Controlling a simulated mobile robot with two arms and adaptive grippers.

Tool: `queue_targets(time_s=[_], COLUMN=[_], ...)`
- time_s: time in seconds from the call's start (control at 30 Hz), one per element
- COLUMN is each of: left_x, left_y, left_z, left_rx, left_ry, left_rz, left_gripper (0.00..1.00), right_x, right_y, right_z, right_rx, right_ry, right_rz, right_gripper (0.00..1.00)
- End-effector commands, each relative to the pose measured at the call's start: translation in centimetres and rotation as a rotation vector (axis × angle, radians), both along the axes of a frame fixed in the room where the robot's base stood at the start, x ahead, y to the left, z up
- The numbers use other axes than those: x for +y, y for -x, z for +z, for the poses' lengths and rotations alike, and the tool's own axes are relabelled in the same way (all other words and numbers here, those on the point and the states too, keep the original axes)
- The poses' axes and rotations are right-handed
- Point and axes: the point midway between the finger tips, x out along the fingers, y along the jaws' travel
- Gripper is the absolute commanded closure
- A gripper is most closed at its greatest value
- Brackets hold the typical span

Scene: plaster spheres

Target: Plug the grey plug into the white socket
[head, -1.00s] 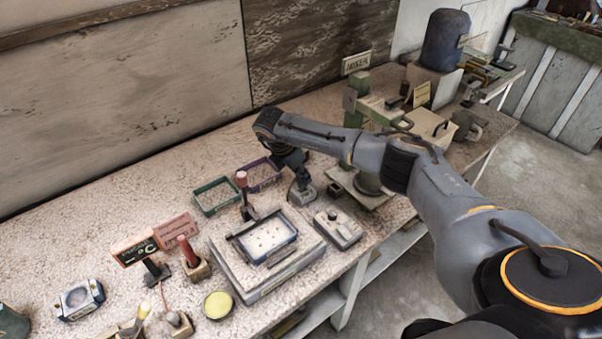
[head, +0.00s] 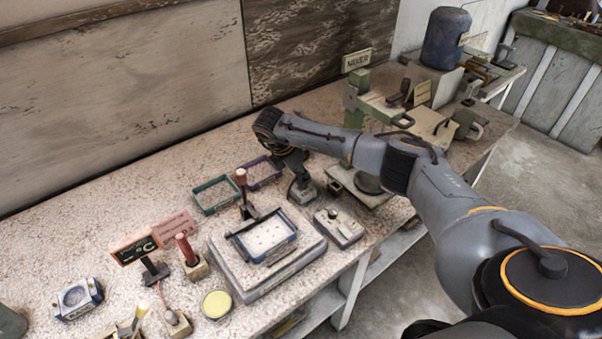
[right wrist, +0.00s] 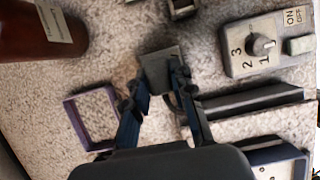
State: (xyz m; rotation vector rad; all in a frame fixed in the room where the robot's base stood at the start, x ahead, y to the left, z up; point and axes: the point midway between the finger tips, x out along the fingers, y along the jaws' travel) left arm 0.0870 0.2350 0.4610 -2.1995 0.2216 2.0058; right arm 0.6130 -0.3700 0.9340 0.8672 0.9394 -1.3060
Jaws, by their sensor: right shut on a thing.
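My right gripper (right wrist: 160,95) points down at the table and is shut on a grey block, which I take as the grey plug (right wrist: 160,65). In the head view the right gripper (head: 299,182) holds the plug (head: 304,194) low over the worktop; I cannot tell whether it touches the table. A small pale box with a dark opening, perhaps the white socket (right wrist: 182,8), is cut off at the top of the wrist view, apart from the plug. In the head view it seems to stand just right of the plug (head: 335,188). My left gripper is not in view.
A knob control box (head: 339,228) and a scale with a blue-rimmed tray (head: 232,262) stand nearby. A purple tray (right wrist: 72,122) lies left of the gripper. A red-brown cylinder (right wrist: 35,30) stands at the wrist view's upper left. The mixer (head: 357,90) is further right.

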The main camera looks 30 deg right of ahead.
Motion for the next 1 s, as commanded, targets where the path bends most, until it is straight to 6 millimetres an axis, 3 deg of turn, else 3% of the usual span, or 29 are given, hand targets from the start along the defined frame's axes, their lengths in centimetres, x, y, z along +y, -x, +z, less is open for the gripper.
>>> queue_targets(time_s=[0.87, 0.9, 1.0], left_x=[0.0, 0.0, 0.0], left_y=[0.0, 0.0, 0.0], left_z=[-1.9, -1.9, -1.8], left_rx=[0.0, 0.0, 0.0], left_ry=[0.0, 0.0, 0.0], left_rz=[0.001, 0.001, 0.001], left_gripper=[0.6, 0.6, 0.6], right_x=[0.0, 0.0, 0.0], right_y=[0.0, 0.0, 0.0], right_z=[-2.3, -2.3, -2.2], right_rx=[0.0, -0.001, 0.0], right_ry=[0.0, 0.0, 0.0], right_rz=[0.0, 0.0, 0.0], right_gripper=[1.0, 0.74, 0.54])
